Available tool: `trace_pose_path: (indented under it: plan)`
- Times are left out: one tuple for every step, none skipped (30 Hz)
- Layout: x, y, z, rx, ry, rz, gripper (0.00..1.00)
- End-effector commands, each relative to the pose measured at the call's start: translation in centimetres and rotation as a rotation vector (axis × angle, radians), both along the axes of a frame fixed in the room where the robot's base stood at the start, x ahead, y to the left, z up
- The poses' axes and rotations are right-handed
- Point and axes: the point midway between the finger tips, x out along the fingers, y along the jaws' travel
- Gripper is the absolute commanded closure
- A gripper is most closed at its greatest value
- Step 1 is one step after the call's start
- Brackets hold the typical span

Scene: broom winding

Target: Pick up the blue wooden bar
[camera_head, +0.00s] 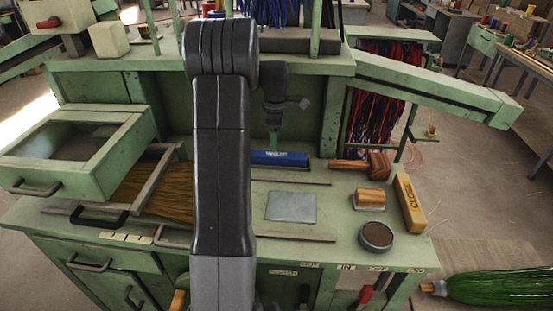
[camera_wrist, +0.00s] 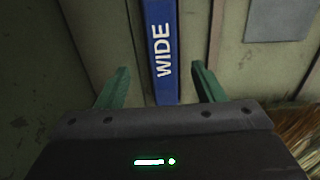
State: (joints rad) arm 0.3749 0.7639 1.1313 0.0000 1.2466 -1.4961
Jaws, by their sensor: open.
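The blue wooden bar (camera_head: 279,158) lies on the green workbench top, at the back, in front of the bench's upright back panel. In the wrist view the blue bar (camera_wrist: 161,50) runs up the picture and bears the white word "WIDE". My gripper (camera_head: 274,137) is just above the bar in the head view, pointing down. In the wrist view its two green fingers (camera_wrist: 161,85) are spread apart, one on each side of the bar's line, with nothing gripped. My arm hides part of the bench to the left of the bar.
A grey metal plate (camera_head: 291,206) lies in front of the bar between thin rails. A wooden-handled tool (camera_head: 362,163), a wooden block (camera_head: 370,198), a round dark tin (camera_head: 376,236) and a yellow bar (camera_head: 409,203) stand to the right. Brown bristles (camera_head: 155,190) lie left.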

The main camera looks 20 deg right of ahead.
Motion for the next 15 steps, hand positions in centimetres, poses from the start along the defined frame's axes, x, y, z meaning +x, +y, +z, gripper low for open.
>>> trace_pose_path:
  plan:
    - [0.0,0.0,-0.3,0.000,0.001,0.000,0.38]
    - [0.0,0.0,-0.4,0.000,0.001,0.000,0.38]
    - [-0.1,0.0,-0.6,0.000,0.001,0.000,0.38]
    - [-0.1,0.0,-0.9,0.000,0.001,-0.001,0.38]
    - [-0.2,-0.1,-1.2,0.001,0.002,-0.001,0.38]
    - [-0.3,-0.1,-1.7,0.002,0.004,-0.001,0.38]
    - [-0.4,-0.1,-2.2,0.002,0.004,-0.001,0.38]
    - [-0.5,-0.2,-2.6,0.002,0.004,-0.001,0.38]
    - [-0.6,-0.3,-3.2,0.002,0.004,-0.001,0.38]
    - [-0.7,-0.3,-3.7,0.002,0.004,-0.001,0.38]
    - [-0.6,-0.3,-4.2,0.002,0.004,-0.001,0.38]
    - [-0.6,-0.3,-4.7,0.001,0.003,-0.001,0.38]
    - [-0.6,-0.3,-5.0,0.001,0.002,-0.001,0.38]
    - [-0.6,-0.3,-5.2,0.001,0.002,-0.001,0.38]
    - [-0.6,-0.3,-5.4,0.000,0.001,0.000,0.38]
